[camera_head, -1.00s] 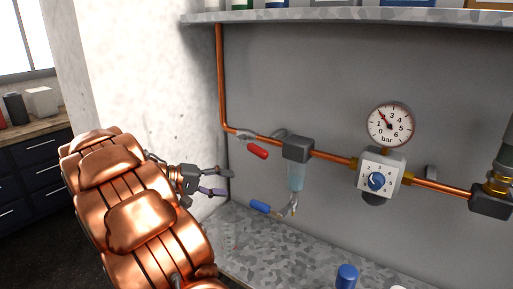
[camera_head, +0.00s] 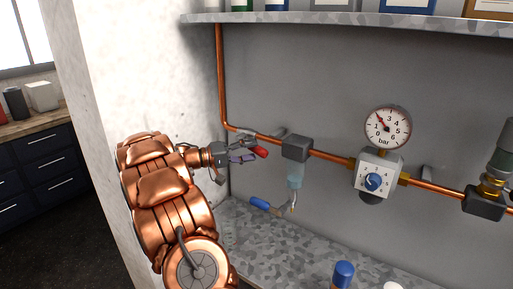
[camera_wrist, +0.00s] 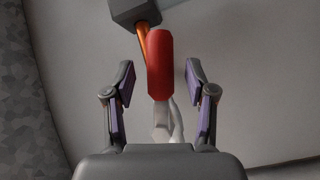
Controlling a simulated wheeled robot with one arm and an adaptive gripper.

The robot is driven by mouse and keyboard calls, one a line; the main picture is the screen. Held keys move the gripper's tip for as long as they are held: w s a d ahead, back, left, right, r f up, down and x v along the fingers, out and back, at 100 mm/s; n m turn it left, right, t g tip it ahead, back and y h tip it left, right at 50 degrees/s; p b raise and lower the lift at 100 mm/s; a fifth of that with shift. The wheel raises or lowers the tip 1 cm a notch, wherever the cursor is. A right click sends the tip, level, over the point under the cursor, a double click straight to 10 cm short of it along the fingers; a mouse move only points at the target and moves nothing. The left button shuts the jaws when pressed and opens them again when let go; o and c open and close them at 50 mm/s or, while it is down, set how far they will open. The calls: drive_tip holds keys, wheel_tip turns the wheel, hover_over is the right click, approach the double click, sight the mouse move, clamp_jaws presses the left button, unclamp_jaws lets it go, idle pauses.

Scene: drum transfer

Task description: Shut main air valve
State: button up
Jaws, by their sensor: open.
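The main air valve has a red lever handle (camera_head: 261,152) and sits on the copper pipe at the left, beside the grey filter block. In the wrist view the red handle (camera_wrist: 159,64) lies between my two fingers, with its pale metal stem (camera_wrist: 163,120) below it. My gripper (camera_head: 250,150) is open at the handle, a finger on each side; it also shows in the wrist view (camera_wrist: 160,84). Gaps show between the fingers and the handle. The valve body is partly hidden behind my gripper in the head view.
The grey filter block (camera_head: 297,148) is just right of the handle. A blue-handled valve (camera_head: 259,203) hangs lower. The regulator (camera_head: 377,176) and pressure gauge (camera_head: 387,127) are further right. A shelf (camera_head: 345,18) runs above, a speckled counter (camera_head: 265,245) below, a white wall (camera_head: 135,85) at left.

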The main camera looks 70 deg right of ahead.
drive_tip(key=shift+x, duration=1.35)
clamp_jaws()
